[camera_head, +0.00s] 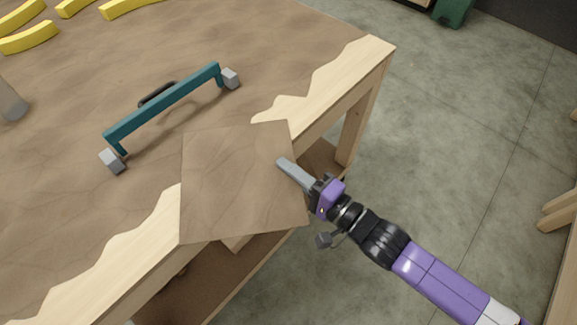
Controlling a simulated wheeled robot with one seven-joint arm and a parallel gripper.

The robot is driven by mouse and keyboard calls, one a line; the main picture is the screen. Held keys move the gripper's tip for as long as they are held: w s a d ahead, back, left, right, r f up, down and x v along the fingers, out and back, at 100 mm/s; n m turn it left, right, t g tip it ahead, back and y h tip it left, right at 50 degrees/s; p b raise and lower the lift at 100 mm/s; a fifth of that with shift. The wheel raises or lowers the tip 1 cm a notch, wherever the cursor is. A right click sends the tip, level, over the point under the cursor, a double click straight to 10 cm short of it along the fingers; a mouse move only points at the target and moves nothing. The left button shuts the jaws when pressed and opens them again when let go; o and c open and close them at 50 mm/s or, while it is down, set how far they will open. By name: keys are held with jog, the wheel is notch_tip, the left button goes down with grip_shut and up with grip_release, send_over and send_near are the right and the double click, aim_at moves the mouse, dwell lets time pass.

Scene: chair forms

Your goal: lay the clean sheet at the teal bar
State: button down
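A square brown sheet (240,190) with a veined surface lies over the table's near edge. Its upper left corner is close to the teal bar (165,103), and its lower right part juts out past the edge. The teal bar stands on the tabletop at a slant, with grey blocks at both ends and a dark handle behind it. My gripper (286,166) is at the sheet's right edge. One grey finger lies over the sheet, and the other seems hidden beneath it. The gripper appears shut on the sheet.
The brown tabletop (290,50) has a jagged pale wood border (330,85) on its near side. Yellow curved pieces (30,37) lie at the upper left. A grey cylinder (10,103) stands at the left edge. Bare concrete floor (450,140) is at the right.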

jog(key=shift+f, duration=0.15)
jog(key=c, duration=1.7)
grip_release()
jog(key=shift+d, duration=0.25)
jog(key=b+v, duration=0.1)
jog(key=v, duration=1)
jog(key=shift+s+d, duration=0.15)
jog(key=shift+s, duration=0.2)
